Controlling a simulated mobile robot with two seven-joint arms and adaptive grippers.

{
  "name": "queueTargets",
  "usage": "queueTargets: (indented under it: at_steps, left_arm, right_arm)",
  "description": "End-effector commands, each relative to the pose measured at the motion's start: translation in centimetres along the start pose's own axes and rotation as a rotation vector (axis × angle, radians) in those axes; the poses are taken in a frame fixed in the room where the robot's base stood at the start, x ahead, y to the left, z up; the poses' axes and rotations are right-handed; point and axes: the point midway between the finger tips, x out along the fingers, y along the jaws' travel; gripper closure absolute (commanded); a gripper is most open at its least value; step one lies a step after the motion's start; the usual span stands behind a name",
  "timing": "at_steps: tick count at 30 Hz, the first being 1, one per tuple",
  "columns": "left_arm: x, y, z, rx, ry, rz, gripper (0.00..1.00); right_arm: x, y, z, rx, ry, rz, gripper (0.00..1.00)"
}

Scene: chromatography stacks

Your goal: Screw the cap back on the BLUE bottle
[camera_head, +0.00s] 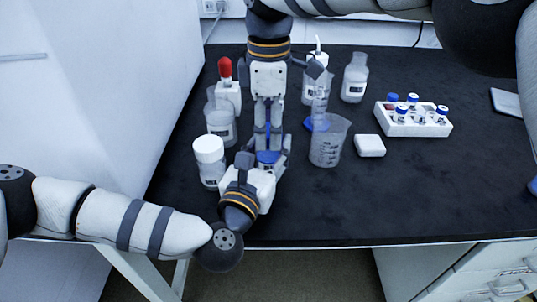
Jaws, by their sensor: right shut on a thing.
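My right gripper (267,143) reaches down from above, its fingers close together and shut on a blue cap (267,157). Below the cap, the blue bottle itself is hidden behind my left gripper and cannot be made out, so I cannot tell whether the cap touches its neck. My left gripper (263,166) comes in low from the front edge of the bench, with its fingers around the spot under the cap. Whether it is open or shut on the bottle cannot be seen.
A white-capped bottle (209,162) stands close left of the grippers. A red-topped bottle (228,90) and clear bottles are behind. A beaker (328,142), white box (369,146) and vial rack (413,128) are to the right. The black bench (400,200) is clear at front right.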

Motion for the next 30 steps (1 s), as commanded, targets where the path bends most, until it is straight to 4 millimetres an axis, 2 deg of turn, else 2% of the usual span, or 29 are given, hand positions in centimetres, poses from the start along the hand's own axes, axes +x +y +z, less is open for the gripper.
queueTargets:
  at_steps: [2, 6, 10, 13, 20, 21, 23, 30]
  left_arm:
    - [-0.01, 0.03, -0.11, 0.000, 0.002, 0.001, 1.00]
    - [0.00, 0.03, -0.11, 0.000, 0.002, 0.001, 1.00]
    - [0.00, 0.04, -0.11, 0.000, 0.002, 0.001, 1.00]
    - [0.00, 0.04, -0.12, 0.000, 0.002, 0.001, 1.00]
    - [0.00, 0.04, -0.12, 0.001, 0.002, 0.001, 1.00]
    - [0.00, 0.03, -0.12, 0.001, 0.002, 0.001, 1.00]
    - [0.00, 0.03, -0.12, 0.001, 0.002, 0.001, 1.00]
    - [0.00, 0.03, -0.11, 0.001, 0.002, 0.001, 1.00]
  right_arm:
    - [0.04, -0.07, -0.05, 0.108, -0.002, -0.001, 0.92]
    - [0.09, -0.09, -0.04, 0.491, -0.005, -0.001, 0.92]
    - [0.10, -0.09, -0.06, 0.752, -0.003, -0.003, 0.92]
    - [0.11, -0.08, -0.06, 0.828, -0.003, -0.003, 0.92]
    - [0.12, -0.10, -0.09, 0.833, -0.002, -0.005, 0.92]
    - [0.12, -0.10, -0.09, 0.833, -0.002, -0.005, 0.54]
    - [0.12, -0.10, -0.08, 0.832, -0.002, -0.005, 0.41]
    - [0.10, -0.05, -0.04, 0.831, -0.002, -0.003, 0.38]
